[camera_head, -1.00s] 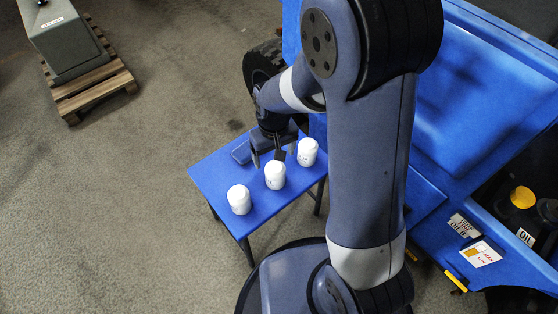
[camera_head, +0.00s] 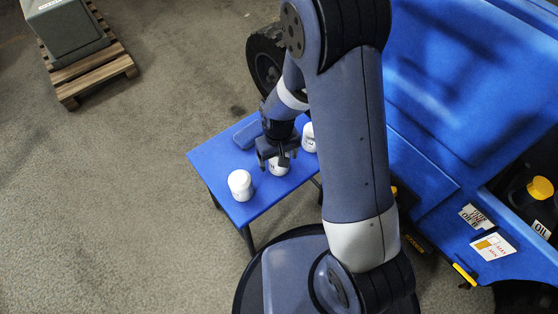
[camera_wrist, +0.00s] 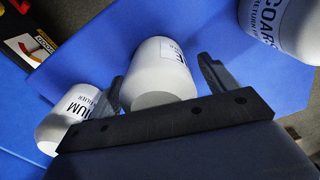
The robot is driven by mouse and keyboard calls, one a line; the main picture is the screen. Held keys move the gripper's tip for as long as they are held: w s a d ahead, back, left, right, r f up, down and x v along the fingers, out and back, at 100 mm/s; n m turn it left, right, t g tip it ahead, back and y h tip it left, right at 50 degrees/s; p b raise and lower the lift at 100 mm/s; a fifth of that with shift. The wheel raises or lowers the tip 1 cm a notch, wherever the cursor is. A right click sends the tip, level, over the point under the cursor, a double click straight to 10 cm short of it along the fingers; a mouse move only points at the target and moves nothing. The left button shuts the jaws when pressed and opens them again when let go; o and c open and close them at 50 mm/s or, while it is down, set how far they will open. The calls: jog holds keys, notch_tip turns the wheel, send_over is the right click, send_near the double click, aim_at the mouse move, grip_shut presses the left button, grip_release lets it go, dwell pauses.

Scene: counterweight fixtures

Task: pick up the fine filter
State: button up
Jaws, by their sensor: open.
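Three white cylindrical filters stand in a row on a small blue table (camera_head: 210,165). The middle filter (camera_head: 278,168) is partly hidden under my gripper (camera_head: 277,158). In the wrist view this middle filter (camera_wrist: 155,72) lies between my two open fingers (camera_wrist: 163,85); only an edge of its label shows, with letters too cut off to read fully. The filter at the right (camera_wrist: 285,28) reads COARSE. The filter at the left (camera_wrist: 70,118) reads part of MEDIUM. My gripper is open around the middle filter, and I cannot tell whether a finger touches it.
In the head view one filter (camera_head: 240,185) stands clear to the left and another (camera_head: 309,138) stands close to the right of my gripper. A large blue machine (camera_head: 440,90) fills the right side. A pallet (camera_head: 105,75) with a grey block lies at top left.

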jog(key=shift+f, duration=0.1)
jog(key=shift+c, duration=0.2)
jog(key=c, duration=1.2)
